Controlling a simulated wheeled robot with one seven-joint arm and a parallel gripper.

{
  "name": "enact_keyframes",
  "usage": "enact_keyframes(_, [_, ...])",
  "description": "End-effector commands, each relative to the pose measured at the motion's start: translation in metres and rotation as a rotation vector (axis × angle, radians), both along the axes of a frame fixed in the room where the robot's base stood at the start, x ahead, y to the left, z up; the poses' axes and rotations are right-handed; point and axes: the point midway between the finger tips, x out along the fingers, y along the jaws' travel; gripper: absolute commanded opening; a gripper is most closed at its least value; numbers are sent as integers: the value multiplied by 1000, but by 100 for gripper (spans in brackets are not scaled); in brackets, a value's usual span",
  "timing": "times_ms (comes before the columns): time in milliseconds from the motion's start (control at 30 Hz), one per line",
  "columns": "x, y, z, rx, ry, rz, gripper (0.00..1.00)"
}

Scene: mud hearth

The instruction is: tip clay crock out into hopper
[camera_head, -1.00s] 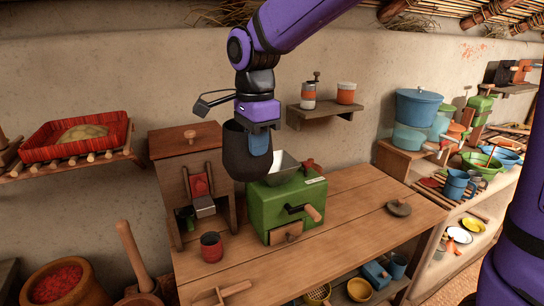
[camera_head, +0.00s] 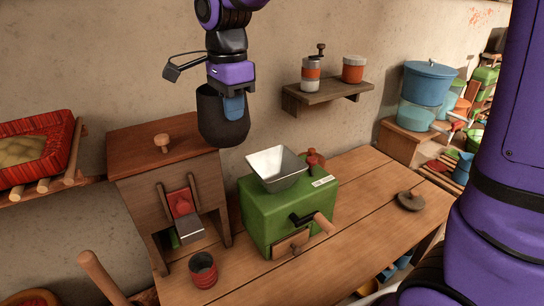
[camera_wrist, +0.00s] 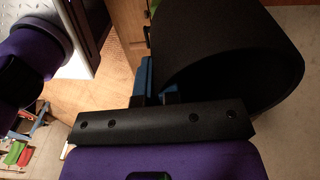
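The dark clay crock (camera_head: 220,128) is held in the air, roughly upright, to the upper left of the hopper (camera_head: 276,165). My gripper (camera_head: 233,108) is shut on its wall, with a blue finger pad showing on the outside. The hopper is a pale, square metal funnel on top of a green mill (camera_head: 285,212) on the wooden bench. Its mouth is open and uncovered. In the wrist view the crock (camera_wrist: 250,45) fills the upper right, beside a blue finger (camera_wrist: 142,75) of my gripper. The crock's contents are hidden.
A wooden box (camera_head: 160,150) stands left of the mill, with a red cup (camera_head: 203,270) in front. A wall shelf (camera_head: 325,93) holds two small containers. A round lid (camera_head: 410,200) lies on the bench's right. A red tray (camera_head: 35,150) sits far left.

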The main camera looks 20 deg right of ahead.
Motion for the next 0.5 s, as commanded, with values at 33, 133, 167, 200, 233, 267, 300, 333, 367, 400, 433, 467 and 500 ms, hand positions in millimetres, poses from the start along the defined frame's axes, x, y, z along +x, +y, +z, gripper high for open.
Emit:
enact_keyframes(33, [0, 0, 0, 0, -1, 0, 0])
enact_keyframes(133, [0, 0, 0, 0, -1, 0, 0])
enact_keyframes(167, [0, 0, 0, 0, -1, 0, 0])
enact_keyframes(200, [0, 0, 0, 0, -1, 0, 0])
enact_keyframes(233, [0, 0, 0, 1, -1, -1, 0])
enact_keyframes(267, [0, 0, 1, 3, 0, -2, 0])
enact_keyframes(300, [0, -1, 1, 8, 1, -2, 0])
enact_keyframes(333, [1, -2, 1, 12, 2, -2, 0])
enact_keyframes(367, [1, -2, 1, 18, 5, -3, 0])
enact_keyframes(400, [1, -3, 2, 28, 8, -4, 0])
enact_keyframes(433, [1, -4, 2, 36, 10, -4, 0])
enact_keyframes(467, [1, -4, 2, 45, 12, -4, 0])
enact_keyframes(500, [1, -5, 3, 59, 16, -4, 0])
